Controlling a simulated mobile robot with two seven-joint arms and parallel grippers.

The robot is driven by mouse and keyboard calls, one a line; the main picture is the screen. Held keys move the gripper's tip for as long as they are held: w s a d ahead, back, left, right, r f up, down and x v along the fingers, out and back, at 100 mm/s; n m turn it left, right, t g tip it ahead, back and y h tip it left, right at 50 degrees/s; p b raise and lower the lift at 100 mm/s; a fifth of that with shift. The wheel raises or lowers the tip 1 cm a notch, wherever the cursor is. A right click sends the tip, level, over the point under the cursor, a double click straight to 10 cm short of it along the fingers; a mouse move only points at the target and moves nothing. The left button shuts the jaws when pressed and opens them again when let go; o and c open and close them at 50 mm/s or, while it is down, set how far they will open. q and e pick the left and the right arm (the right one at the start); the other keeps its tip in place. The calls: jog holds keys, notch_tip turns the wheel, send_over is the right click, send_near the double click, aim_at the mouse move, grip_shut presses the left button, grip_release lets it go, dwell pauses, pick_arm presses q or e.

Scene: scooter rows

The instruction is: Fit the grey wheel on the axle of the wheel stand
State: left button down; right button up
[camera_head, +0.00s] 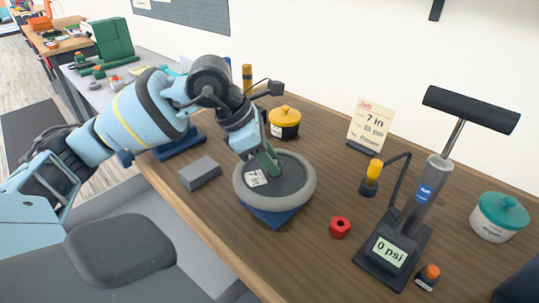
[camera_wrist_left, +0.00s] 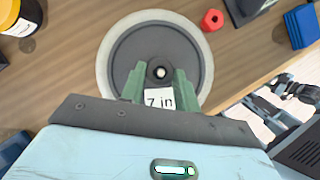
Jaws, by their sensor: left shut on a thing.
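The grey wheel (camera_head: 307,183) has a pale tyre, a dark disc and a "7 in" label. It lies flat above the blue wheel stand (camera_head: 268,218), whose corner shows below its near rim. My left gripper (camera_head: 270,164) reaches down onto the disc, its green fingers shut on the wheel near its hub. In the left wrist view the fingers (camera_wrist_left: 160,80) flank the centre of the wheel (camera_wrist_left: 128,52), where a small bright round spot shows. I cannot tell whether that is the axle or the open bore, nor whether the wheel touches the stand. My right gripper is not in view.
A red nut (camera_head: 340,227) lies right of the wheel, beside a pump (camera_head: 393,250) reading "0 psi". A grey block (camera_head: 199,173) lies left.

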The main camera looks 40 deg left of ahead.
pick_arm(q)
jog(key=shift+f, duration=0.3)
jog(key=shift+f+b, duration=0.2)
jog(key=shift+b, duration=0.15)
jog(key=c, duration=1.4)
grip_release()
jog(key=o, duration=0.5)
jog(key=shift+c, duration=0.2)
jog(key=shift+f, duration=0.1)
